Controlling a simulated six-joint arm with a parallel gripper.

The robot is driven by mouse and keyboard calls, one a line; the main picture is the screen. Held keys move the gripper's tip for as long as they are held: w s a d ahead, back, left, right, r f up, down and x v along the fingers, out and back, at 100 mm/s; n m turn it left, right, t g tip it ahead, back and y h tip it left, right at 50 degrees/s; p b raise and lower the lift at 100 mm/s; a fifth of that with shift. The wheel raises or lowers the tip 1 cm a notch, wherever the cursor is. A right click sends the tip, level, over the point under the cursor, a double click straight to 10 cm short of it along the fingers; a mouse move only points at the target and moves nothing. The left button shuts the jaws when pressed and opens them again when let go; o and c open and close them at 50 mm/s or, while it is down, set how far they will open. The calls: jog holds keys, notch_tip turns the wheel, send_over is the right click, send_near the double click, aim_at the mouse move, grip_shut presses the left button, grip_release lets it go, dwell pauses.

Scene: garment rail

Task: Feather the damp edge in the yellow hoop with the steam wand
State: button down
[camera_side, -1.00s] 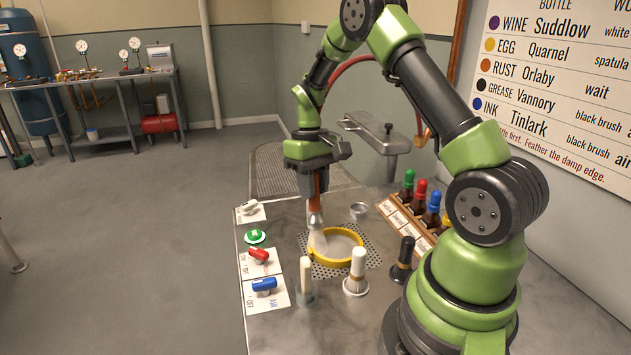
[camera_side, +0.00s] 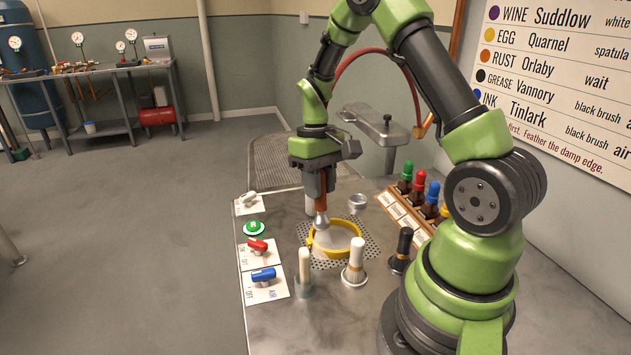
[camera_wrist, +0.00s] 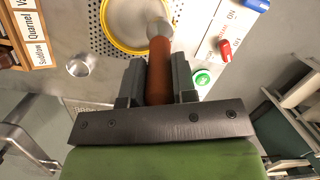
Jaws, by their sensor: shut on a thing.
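The yellow hoop (camera_side: 335,252) lies on a perforated patch (camera_side: 365,256) of the metal table, with pale cloth inside it. My gripper (camera_side: 320,196) is shut on the steam wand (camera_side: 321,205), which has a red-brown handle and a pale metal nozzle pointing down. The nozzle is over the back-left part of the hoop; I cannot tell whether it touches the cloth. In the wrist view the wand (camera_wrist: 160,70) runs up between the jaws, its tip over the lower right of the hoop (camera_wrist: 112,40). Any damp edge is not clear to see.
Red (camera_side: 257,246) and blue (camera_side: 263,275) valve handles and a green button (camera_side: 254,228) line the table's left side. A white brush (camera_side: 355,262), a pale-handled tool (camera_side: 304,272) and a black brush (camera_side: 401,250) stand in front and right. A bottle rack (camera_side: 408,212) and a small metal cup (camera_side: 357,203) are behind.

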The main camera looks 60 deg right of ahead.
jog(key=shift+s+a, duration=0.15)
jog(key=shift+s, duration=0.7)
jog(key=shift+s, duration=0.15)
jog(key=shift+s+d, duration=0.3)
jog(key=shift+s, duration=0.2)
jog(key=shift+s+d, duration=0.3)
jog(key=shift+s, duration=0.2)
notch_tip(320, 180, up, 7)
dwell(0.3)
